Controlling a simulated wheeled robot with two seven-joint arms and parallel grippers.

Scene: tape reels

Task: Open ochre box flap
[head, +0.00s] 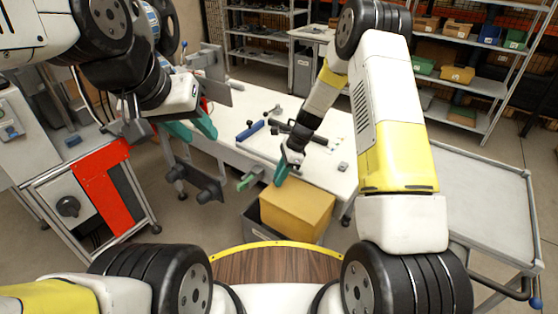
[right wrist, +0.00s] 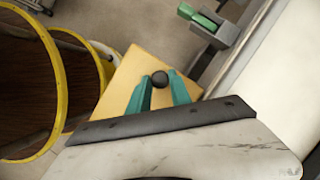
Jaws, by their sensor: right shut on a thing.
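The ochre box (head: 297,213) stands low at the near side of the white bench, and its top looks closed. In the right wrist view its ochre top (right wrist: 122,92) lies under my right gripper (right wrist: 159,88). A dark round knob (right wrist: 160,78) sits between the teal fingertips, which are shut on it. In the head view my right gripper (head: 281,172) is at the box's far left corner and hides the knob. My left gripper (head: 196,129) is in the air left of the bench, its teal fingers apart with nothing visible between them.
The white bench (head: 318,165) carries a blue-handled tool (head: 250,130) and several dark parts. A green-ended clamp (head: 246,182) juts from its near edge. A grey bin (head: 262,226) is beside the box. A grey cart (head: 480,200) stands right, a red-panelled cabinet (head: 103,190) left.

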